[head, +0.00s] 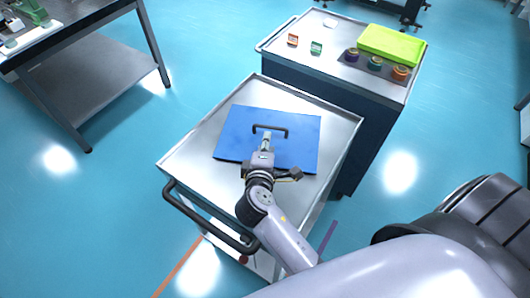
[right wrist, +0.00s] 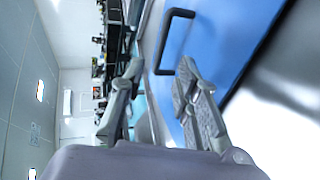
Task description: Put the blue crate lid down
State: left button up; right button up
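The blue crate lid (head: 232,137) lies flat on the top of the front cart (head: 186,158), with its black bar handle (head: 287,132) upward. My right gripper (head: 266,142) is over the lid, close to the handle on its near side, and hides part of the lid. In the right wrist view, the gripper's fingers (right wrist: 160,72) are spread apart with nothing between them. The handle (right wrist: 168,38) stands just beyond the fingertips, and the blue lid (right wrist: 228,45) lies to the right. My left gripper is not in view.
A second cart (head: 290,62) behind holds a yellow-green box (head: 392,44), several round colored items and small orange and green pieces (head: 316,48). The front cart has a black push handle (head: 205,222). A dark table (head: 85,82) stands at left. Floor between is clear.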

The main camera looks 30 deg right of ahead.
jog(key=shift+v, duration=1.95)
